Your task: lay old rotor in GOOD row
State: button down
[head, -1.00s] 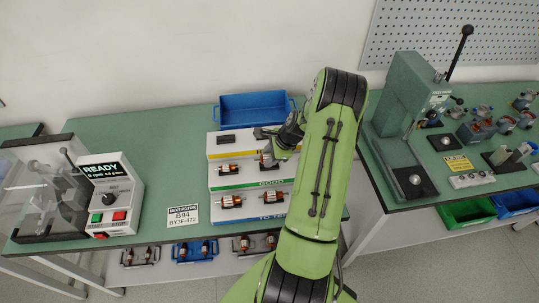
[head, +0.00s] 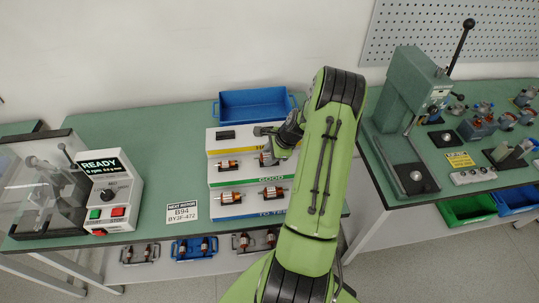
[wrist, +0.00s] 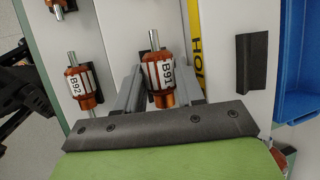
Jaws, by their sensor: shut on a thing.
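My gripper (wrist: 160,88) is shut on a copper-wound rotor labelled B91 (wrist: 160,70), with one grey finger on each side of it. In the head view my gripper (head: 270,150) is at the right end of the middle step, partly hiding that rotor (head: 264,160). The rotor is over the GOOD row (head: 255,186), the step with the green label. Whether it rests on its supports or hangs just above them, I cannot tell. Another rotor (head: 228,165) lies to its left in the same row.
The TO TEST row below holds two rotors, B92 (wrist: 83,85) and another (head: 230,197). The HOLD step (wrist: 197,35) behind shows dark, empty holders (wrist: 250,62). A blue bin (head: 252,104) stands behind the rack. A press (head: 405,100) stands on the right bench.

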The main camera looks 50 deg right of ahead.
jog(key=shift+s+a+f, duration=0.1)
jog(key=shift+s+f, duration=0.1)
jog(key=shift+f, duration=0.2)
jog(key=shift+s+a+f+b, duration=0.1)
jog(key=shift+s+f+b, duration=0.05)
jog(key=shift+f+b, duration=0.15)
jog(key=shift+s, duration=0.1)
jog(key=c, duration=0.6)
grip_release()
jog(key=v, duration=0.5)
jog(key=p+v, duration=0.1)
jog(key=v, duration=0.5)
jog(key=w+v, duration=0.1)
jog(key=v, duration=0.4)
jog(key=shift+r, duration=0.6)
